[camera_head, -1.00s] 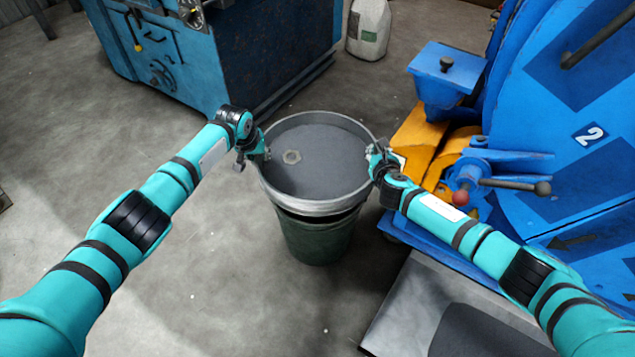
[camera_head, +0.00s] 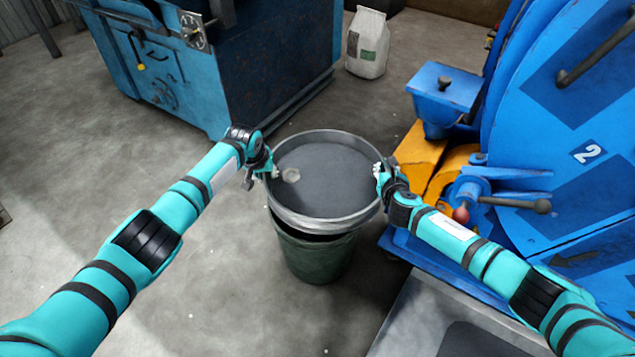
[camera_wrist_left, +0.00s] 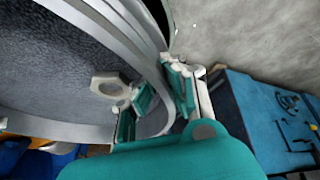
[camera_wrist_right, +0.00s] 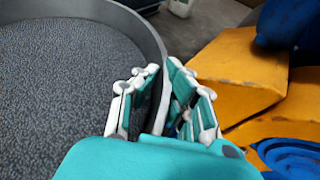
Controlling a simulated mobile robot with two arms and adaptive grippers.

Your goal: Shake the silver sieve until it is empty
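The silver sieve (camera_head: 318,223) is a round, wide pan with a metal rim and a dark grey mesh floor. It is held over a dark green bin (camera_head: 318,258). One pale hexagonal nut (camera_head: 291,175) lies on the mesh near the left rim; it also shows in the left wrist view (camera_wrist_left: 109,85). My left gripper (camera_head: 266,170) is shut on the sieve's left rim, one finger inside and one outside. My right gripper (camera_head: 383,172) is shut on the right rim in the same way; the rim runs between its fingers in the right wrist view (camera_wrist_right: 158,95).
A large blue drum machine (camera_head: 550,100) with orange parts (camera_head: 425,150) stands close on the right. A blue cabinet (camera_head: 270,70) stands at the back left. A white sack (camera_head: 367,45) stands behind. The grey floor (camera_head: 230,290) at left is clear.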

